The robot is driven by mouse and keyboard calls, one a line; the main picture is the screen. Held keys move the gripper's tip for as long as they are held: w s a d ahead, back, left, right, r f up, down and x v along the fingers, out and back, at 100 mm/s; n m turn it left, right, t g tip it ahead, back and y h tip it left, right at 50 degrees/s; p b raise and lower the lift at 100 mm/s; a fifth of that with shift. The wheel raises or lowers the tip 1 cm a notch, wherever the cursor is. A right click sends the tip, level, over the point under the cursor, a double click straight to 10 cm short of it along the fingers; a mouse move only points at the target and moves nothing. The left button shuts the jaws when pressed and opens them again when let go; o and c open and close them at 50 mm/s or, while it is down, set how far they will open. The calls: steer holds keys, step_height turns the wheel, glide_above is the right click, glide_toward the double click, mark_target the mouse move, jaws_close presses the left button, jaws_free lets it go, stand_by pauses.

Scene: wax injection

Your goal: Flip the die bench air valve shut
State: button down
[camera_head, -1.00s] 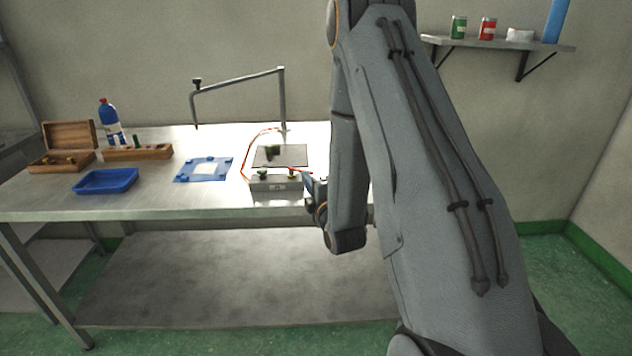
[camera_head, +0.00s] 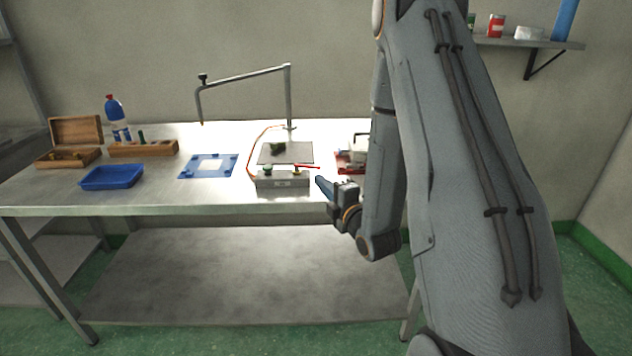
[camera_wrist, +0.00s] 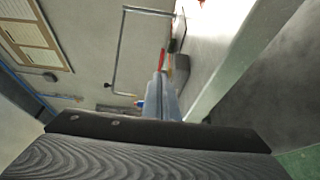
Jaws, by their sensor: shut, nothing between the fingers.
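The grey die bench (camera_head: 283,180) stands on the metal table, with a green knob (camera_head: 268,169) on its left and a yellow valve body on its right. The red valve lever (camera_head: 308,167) reaches out to the right from the yellow body. My gripper (camera_head: 320,183) is shut and empty, in front and to the right of the lever, with a small apparent gap. In the wrist view the shut blue-grey fingers (camera_wrist: 158,92) point toward the red lever (camera_wrist: 162,60), which shows just beyond their tips. Whether they touch cannot be told there.
A metal arm stand (camera_head: 288,95) rises behind. A blue mat (camera_head: 207,166), blue tray (camera_head: 112,177) and wooden boxes lie left. A red-based device (camera_head: 350,160) is at right.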

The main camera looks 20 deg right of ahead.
steer(key=s+d+b, duration=0.1)
steer(key=s+d, duration=0.3)
steer(key=s, duration=0.1)
steer(key=shift+s+d, duration=0.25)
steer(key=shift+s, duration=0.05)
stand_by(0.4)
